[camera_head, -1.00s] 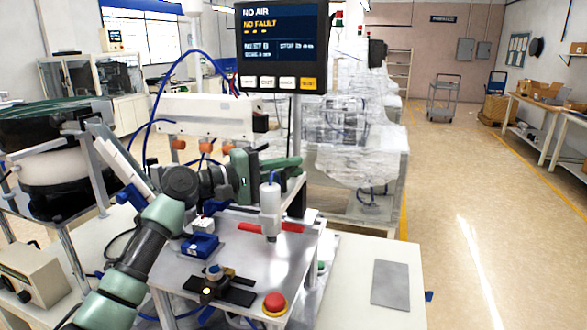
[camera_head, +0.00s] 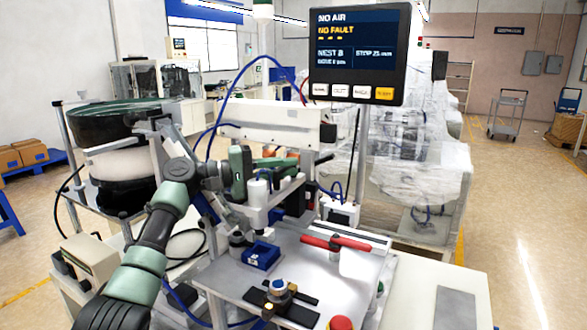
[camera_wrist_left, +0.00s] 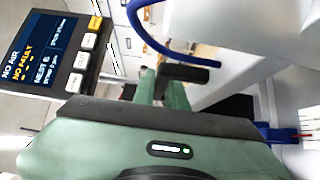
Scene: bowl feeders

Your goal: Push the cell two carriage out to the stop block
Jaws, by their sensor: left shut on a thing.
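My left gripper (camera_head: 272,162) is at the white slide assembly above the metal bench plate, its green fingers shut on a dark, rod-like handle. In the left wrist view the fingers (camera_wrist_left: 163,84) close around this black handle (camera_wrist_left: 188,74). A white cylinder unit (camera_head: 258,190), which seems to be part of the carriage, hangs just below the gripper, left of the red bar (camera_head: 335,243). A black strip with a brass clamp (camera_head: 280,294) lies at the plate's front; I cannot tell whether this is the stop block. My right gripper is not in view.
A screen (camera_head: 355,52) reading NO AIR, NO FAULT and NEST B stands behind the bench. A blue block (camera_head: 263,256) and a red button (camera_head: 341,323) sit on the plate. A bowl feeder (camera_head: 112,122) stands left; a blue hose arches near my arm.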

